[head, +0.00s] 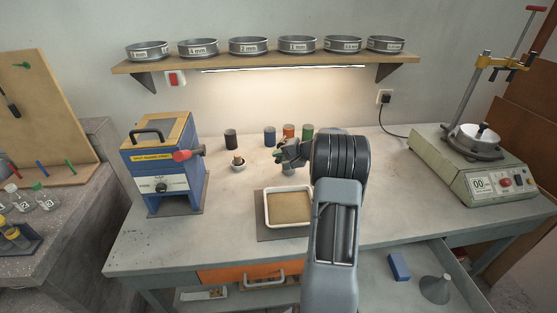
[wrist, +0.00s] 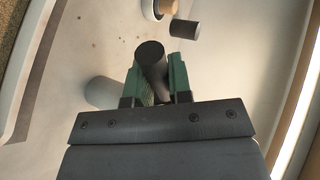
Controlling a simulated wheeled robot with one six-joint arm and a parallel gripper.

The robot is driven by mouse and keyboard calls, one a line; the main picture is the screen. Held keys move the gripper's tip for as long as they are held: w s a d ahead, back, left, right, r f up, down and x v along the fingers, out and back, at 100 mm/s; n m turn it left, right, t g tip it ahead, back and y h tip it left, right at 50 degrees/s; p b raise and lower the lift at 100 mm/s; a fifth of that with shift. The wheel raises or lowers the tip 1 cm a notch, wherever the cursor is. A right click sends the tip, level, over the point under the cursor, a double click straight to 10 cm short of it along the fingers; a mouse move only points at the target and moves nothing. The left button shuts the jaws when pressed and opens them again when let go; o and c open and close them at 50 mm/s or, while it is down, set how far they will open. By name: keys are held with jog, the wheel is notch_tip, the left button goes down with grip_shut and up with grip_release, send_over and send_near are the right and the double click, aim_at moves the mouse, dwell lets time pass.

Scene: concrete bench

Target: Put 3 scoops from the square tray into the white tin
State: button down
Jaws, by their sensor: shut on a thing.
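The square tray (head: 267,222) is white-rimmed and holds a flat layer of brown grains. It lies on a dark mat at the bench's middle, and part of its rim shows at the left of the wrist view (wrist: 20,80). My gripper (head: 282,153) is behind the tray, above the bench. In the wrist view its green fingers (wrist: 156,80) are shut on a dark round handle, seemingly the scoop (wrist: 150,52). The scoop's bowl is hidden, so its load cannot be told.
A small white pot (head: 239,166) with a brown thing in it stands left of my gripper. Black (head: 231,139), blue (head: 269,136) and other coloured cylinders stand behind. A blue machine (head: 165,165) is at left, a sieve shaker (head: 480,165) at right. Bench front-left is clear.

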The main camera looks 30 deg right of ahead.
jog(key=shift+s+d+f+t+y+b, duration=0.1)
jog(key=shift+f+t+y+b, duration=0.35)
jog(key=shift+b, duration=1.4)
jog(key=shift+s+d+f+t+y+b, duration=0.2)
jog(key=shift+t+b, duration=0.45)
jog(key=shift+b, duration=1.2)
jog(key=shift+t+y+b, duration=0.65)
jog(key=shift+t+b, duration=0.35)
jog(key=shift+b, duration=2.05)
jog(key=shift+s+f+t+y+b, duration=0.15)
jog(key=shift+t+y+b, duration=0.45)
jog(key=shift+b, duration=1.25)
jog(key=shift+s+t+y+b, duration=0.1)
jog(key=shift+t+y+b, duration=0.2)
jog(key=shift+t+b, duration=1.05)
jog(key=shift+d+b, duration=0.1)
jog(key=shift+b, duration=1.25)
jog(key=shift+r, duration=0.2)
